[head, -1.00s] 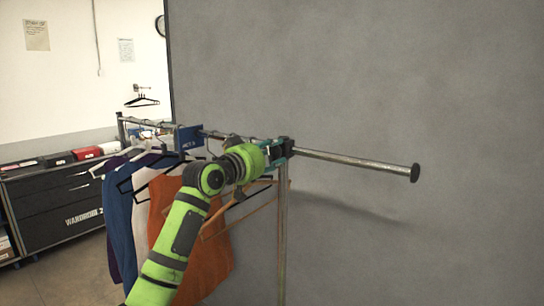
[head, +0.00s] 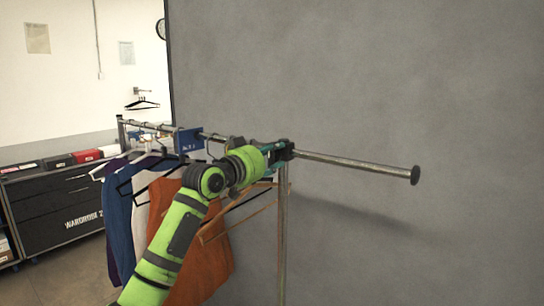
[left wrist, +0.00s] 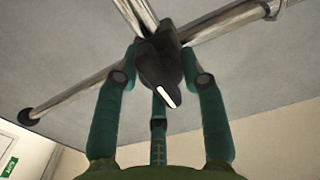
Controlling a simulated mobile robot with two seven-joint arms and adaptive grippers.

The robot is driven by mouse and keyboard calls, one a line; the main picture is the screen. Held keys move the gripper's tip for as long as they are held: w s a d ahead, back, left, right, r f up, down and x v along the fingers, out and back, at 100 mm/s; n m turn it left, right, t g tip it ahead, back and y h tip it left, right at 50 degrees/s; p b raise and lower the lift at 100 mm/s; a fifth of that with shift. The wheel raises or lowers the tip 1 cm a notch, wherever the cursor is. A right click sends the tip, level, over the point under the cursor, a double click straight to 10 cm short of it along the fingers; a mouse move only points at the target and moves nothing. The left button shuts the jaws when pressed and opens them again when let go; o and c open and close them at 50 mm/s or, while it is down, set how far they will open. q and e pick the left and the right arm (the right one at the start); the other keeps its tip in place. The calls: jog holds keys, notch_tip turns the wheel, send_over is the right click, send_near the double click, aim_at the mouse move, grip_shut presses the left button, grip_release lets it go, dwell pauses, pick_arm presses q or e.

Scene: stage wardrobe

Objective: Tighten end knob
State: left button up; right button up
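The end knob (left wrist: 158,78) is black with a white line on it and sits at the joint of the rack's metal tubes in the left wrist view. My left gripper (left wrist: 163,58) has its teal fingers on both sides of the knob, with the tips against it. In the head view, my left gripper (head: 277,152) is at the joint where the clothes rack's rail (head: 350,162) meets its upright post (head: 282,230). The knob is hidden there behind the gripper. My right gripper is not in view.
Garments on hangers, including an orange one (head: 205,262), hang left of the post, close behind my left arm. The rail's bare end, with a dark cap (head: 415,175), sticks out to the right before a grey wall (head: 460,80). A dark cabinet (head: 60,205) stands at far left.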

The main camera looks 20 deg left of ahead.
pick_arm(q)
jog(key=shift+o, duration=1.4)
jog(key=shift+a, duration=0.1)
jog(key=v, duration=1.2)
